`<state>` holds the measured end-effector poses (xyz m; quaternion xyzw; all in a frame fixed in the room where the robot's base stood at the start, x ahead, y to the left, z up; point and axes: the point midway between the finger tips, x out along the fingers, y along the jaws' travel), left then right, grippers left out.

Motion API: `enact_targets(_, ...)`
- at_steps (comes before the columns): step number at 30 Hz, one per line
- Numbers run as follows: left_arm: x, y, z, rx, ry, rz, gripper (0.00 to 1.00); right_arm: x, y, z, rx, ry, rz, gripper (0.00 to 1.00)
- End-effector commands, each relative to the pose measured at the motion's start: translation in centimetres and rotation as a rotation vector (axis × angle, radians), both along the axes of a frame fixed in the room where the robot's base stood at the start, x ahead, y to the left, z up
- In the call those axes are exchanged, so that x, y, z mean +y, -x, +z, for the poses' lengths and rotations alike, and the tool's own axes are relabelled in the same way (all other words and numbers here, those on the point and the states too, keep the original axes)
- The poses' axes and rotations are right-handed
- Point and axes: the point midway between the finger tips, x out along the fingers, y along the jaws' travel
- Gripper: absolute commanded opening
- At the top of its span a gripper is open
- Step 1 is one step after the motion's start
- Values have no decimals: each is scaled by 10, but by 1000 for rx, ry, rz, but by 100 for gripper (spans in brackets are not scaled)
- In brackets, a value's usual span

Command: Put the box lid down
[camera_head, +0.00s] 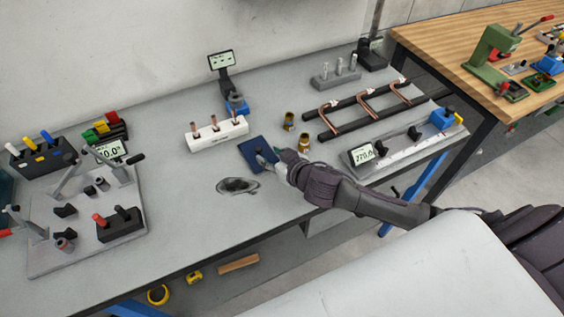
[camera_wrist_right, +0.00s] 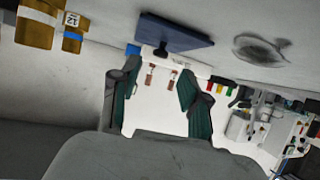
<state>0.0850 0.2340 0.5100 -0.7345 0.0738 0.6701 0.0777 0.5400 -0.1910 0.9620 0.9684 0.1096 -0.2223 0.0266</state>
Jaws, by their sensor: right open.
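The box lid (camera_head: 252,149) is a flat dark blue square lying on the grey table, left of the two brass pots. In the right wrist view, which looks upside down, the lid (camera_wrist_right: 185,30) shows a dark knob standing from its middle. My right gripper (camera_head: 270,157) is at the lid's near right side in the head view. In the right wrist view the gripper (camera_wrist_right: 155,82) has its fingers wide apart with nothing between them, and the knob is beyond the fingertips. My left gripper is not in view.
Brass pots (camera_head: 289,121) stand just right of the lid. A white block with copper pieces (camera_head: 217,133) is behind it. Copper tubes lie on black rails (camera_head: 362,108) to the right. The table left of the hole is bare.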

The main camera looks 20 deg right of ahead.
Motion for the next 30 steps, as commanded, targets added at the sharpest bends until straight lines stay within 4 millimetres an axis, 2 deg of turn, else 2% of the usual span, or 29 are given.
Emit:
enact_targets(3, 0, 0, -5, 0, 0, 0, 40, -5, 22, 8, 1, 0, 1, 46)
enact_targets(10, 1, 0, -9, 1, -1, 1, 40, -11, 46, 22, 0, 0, -1, 46)
enact_targets(30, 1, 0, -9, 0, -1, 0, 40, -11, 52, 25, 3, -1, -4, 46)
